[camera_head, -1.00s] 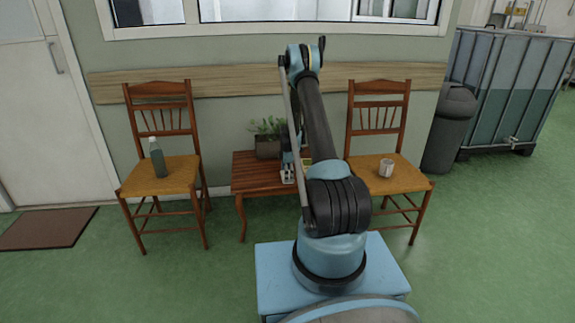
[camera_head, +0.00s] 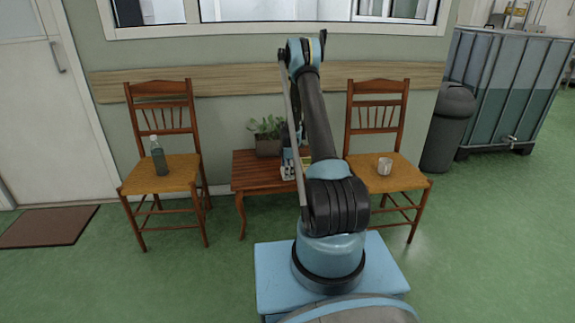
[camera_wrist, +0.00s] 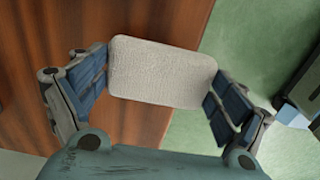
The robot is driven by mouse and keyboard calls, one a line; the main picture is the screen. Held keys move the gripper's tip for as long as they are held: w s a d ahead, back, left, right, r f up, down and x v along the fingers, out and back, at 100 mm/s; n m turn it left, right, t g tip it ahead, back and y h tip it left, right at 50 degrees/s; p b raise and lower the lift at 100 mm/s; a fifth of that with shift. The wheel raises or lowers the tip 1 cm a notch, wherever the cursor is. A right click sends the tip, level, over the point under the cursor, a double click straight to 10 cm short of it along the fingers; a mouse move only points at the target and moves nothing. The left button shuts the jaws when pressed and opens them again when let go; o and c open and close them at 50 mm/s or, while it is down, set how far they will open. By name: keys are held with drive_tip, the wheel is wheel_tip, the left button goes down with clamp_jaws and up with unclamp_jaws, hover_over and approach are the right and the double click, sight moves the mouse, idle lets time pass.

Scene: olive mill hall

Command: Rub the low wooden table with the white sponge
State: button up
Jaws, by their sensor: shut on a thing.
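The low wooden table (camera_head: 262,182) stands against the wall between two chairs, partly hidden by my arm. Its reddish-brown top also fills much of the wrist view (camera_wrist: 150,25). The white sponge (camera_wrist: 162,72) is between the fingers of my gripper (camera_wrist: 162,80), which is shut on it. In the head view my gripper (camera_head: 289,170) is over the right part of the table top, low and close to the surface. I cannot tell whether the sponge touches the wood. In the wrist view the sponge overlaps the table's edge, with green floor beyond.
A potted plant (camera_head: 267,138) stands at the table's back. A chair (camera_head: 163,175) with a bottle (camera_head: 158,156) is on the left, and a chair (camera_head: 400,178) with a white mug (camera_head: 384,166) on the right. The table's left front is clear.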

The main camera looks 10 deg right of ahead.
drive_tip(key=shift+a+r, duration=0.1)
drive_tip(key=shift+r, duration=2.65)
